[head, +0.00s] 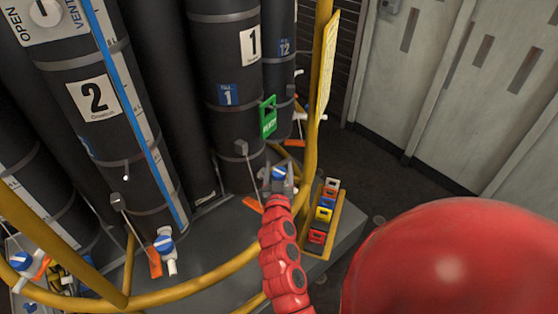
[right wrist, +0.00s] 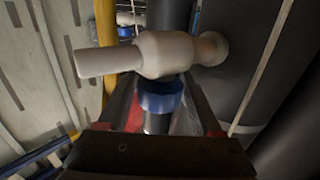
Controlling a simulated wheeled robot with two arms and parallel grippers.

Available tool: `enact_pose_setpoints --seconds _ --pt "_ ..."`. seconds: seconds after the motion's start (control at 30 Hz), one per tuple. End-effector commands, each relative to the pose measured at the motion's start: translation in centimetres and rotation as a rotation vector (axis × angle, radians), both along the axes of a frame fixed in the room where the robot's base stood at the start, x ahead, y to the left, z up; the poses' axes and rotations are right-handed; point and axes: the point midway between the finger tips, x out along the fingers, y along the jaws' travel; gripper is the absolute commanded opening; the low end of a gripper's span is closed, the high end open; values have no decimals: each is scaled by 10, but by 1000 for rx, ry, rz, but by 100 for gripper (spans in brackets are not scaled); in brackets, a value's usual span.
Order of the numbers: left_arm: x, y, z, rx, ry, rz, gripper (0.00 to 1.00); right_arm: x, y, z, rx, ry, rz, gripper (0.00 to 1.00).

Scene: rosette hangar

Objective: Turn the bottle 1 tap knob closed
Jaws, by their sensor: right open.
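Bottle 1 (head: 225,70) is a tall black cylinder with a white "1" label, upright in the middle of the head view. Its tap knob (head: 278,173) is blue and low at the bottle's front. In the right wrist view the blue knob (right wrist: 160,96) lies between my fingers, below a pale tap body (right wrist: 160,55). My right gripper (head: 279,184) is at the knob, reaching in from below; its fingers (right wrist: 160,110) are open on either side of it. I cannot tell whether they touch it. My left gripper is not in view.
Bottle 2 (head: 85,60) stands to the left, with its own blue-knobbed tap (head: 163,243). A yellow rail (head: 205,272) curves around the front, and a yellow post (head: 316,100) rises at right. A tray of coloured tags (head: 338,222) sits right of my arm. A green tag (head: 268,117) hangs above the tap.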

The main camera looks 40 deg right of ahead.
Motion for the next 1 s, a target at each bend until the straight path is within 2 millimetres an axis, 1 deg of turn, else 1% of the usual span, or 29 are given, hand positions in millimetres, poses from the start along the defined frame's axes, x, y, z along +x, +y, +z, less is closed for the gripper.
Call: enact_pose_setpoints --seconds 0.1,0.2,0.47,0.57,0.6,0.67,0.7,0.83,0.87,1.0 --pt "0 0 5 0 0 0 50 8 -7 2 0 -1 -3 66" --pt "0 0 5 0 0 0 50 11 -9 1 -1 -1 -1 66" --pt "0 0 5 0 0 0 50 12 -9 0 -1 -1 0 66" --pt "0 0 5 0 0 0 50 12 -9 0 -1 -1 0 50" --pt "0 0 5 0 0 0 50 12 -9 0 -1 -1 0 43" --pt "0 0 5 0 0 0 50 12 -9 0 -1 -1 0 32" --pt "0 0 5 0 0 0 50 12 -9 0 -1 -1 0 25" --pt "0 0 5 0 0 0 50 12 -9 0 -1 -1 0 2" --pt "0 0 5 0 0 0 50 12 -9 0 -1 -1 0 0" --pt "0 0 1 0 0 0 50 12 -9 -1 0 -2 -3 0"
